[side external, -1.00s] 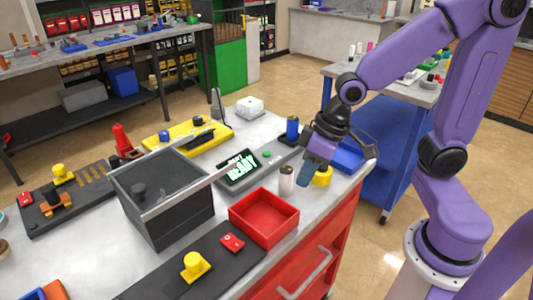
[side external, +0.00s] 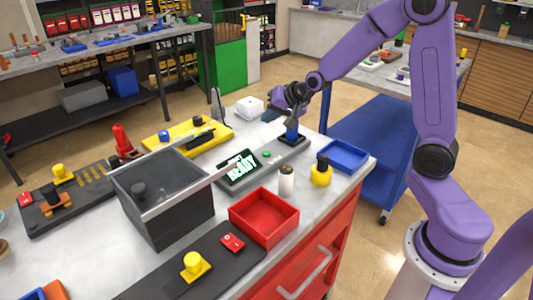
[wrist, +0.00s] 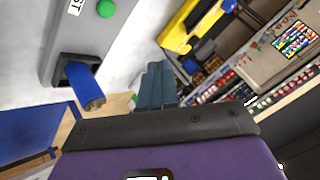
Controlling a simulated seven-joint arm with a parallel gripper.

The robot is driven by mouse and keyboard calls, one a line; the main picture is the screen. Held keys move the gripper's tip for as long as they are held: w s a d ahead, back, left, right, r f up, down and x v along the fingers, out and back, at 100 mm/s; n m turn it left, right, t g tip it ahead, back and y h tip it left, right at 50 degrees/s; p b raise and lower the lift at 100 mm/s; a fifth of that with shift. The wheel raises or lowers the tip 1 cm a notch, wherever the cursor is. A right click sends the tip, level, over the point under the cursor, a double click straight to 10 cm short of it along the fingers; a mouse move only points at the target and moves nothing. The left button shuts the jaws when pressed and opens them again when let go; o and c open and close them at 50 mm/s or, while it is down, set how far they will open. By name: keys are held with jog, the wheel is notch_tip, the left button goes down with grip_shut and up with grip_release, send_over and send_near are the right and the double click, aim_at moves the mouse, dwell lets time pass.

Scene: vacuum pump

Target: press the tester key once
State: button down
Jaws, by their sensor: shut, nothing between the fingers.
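The tester is a grey unit with a dark screen (side external: 239,167) showing green text that reads READY. Its round green key (side external: 266,154) sits right of the screen. In the wrist view the green key (wrist: 106,9) is at the top left, beside a white label partly cut off. A blue cylinder (side external: 291,130) stands in a black socket at the tester's right end, also in the wrist view (wrist: 86,88). My gripper (wrist: 157,82) is shut and empty, apart from the key. In the side view my gripper (side external: 270,113) is behind the blue cylinder, over the bench's far edge.
A white box (side external: 249,107) is left of my gripper. A white bottle (side external: 286,181), a yellow part with a dark top (side external: 321,173), a blue tray (side external: 345,156) and a red tray (side external: 264,219) stand nearer. A grey bin (side external: 175,220) is at left.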

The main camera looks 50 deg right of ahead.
aim_at(270, 154)
jog(key=shift+f, duration=4.45)
jog(key=shift+f, duration=0.15)
jog(key=shift+f, duration=0.25)
jog(key=shift+f, duration=0.35)
jog(key=shift+r, duration=0.8)
jog(key=shift+r, duration=2.5)
